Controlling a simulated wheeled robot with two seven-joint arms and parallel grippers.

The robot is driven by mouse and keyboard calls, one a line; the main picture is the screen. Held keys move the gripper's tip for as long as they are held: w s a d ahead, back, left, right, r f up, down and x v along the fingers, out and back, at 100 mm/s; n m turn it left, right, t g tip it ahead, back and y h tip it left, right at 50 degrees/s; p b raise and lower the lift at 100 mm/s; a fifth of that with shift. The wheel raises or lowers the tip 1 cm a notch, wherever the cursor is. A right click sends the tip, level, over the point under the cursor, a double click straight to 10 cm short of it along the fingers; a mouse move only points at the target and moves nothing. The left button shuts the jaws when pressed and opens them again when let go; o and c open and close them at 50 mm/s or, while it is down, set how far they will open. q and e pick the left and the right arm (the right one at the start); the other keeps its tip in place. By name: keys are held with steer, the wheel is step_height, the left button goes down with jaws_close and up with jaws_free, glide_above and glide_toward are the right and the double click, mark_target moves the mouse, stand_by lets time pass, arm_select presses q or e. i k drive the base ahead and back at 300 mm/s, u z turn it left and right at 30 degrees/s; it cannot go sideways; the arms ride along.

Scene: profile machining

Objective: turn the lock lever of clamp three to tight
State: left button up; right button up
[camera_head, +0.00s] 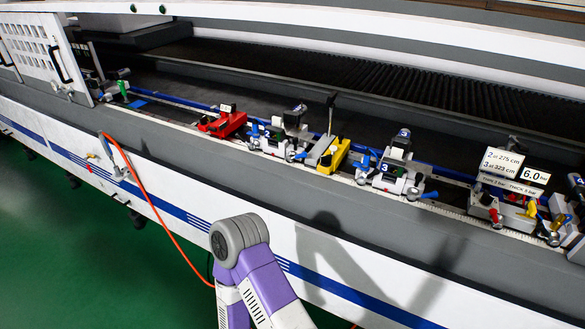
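Clamp three (396,172) is a grey and white block on the machine's rail, right of the middle, with a small "3" plate on top. A blue lever (365,162) stands at its left side, and a small blue part (429,195) sticks out at its lower right. I cannot tell which of these is the lock lever or how it is set. Neither of my grippers is in view. Only a purple and white arm link of mine shows at the bottom middle, well below the clamp.
Clamp two (285,137) stands further left. Between the clamps are a yellow and grey block (328,155) and an upright black-topped post (331,113). A red block (222,123) is further left. A sign (502,162) and fittings stand right. An orange hose (160,212) hangs in front.

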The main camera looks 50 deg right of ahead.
mark_target(362, 178)
steer(key=u, duration=0.75)
steer(key=k, duration=1.4)
steer(key=z, duration=2.2)
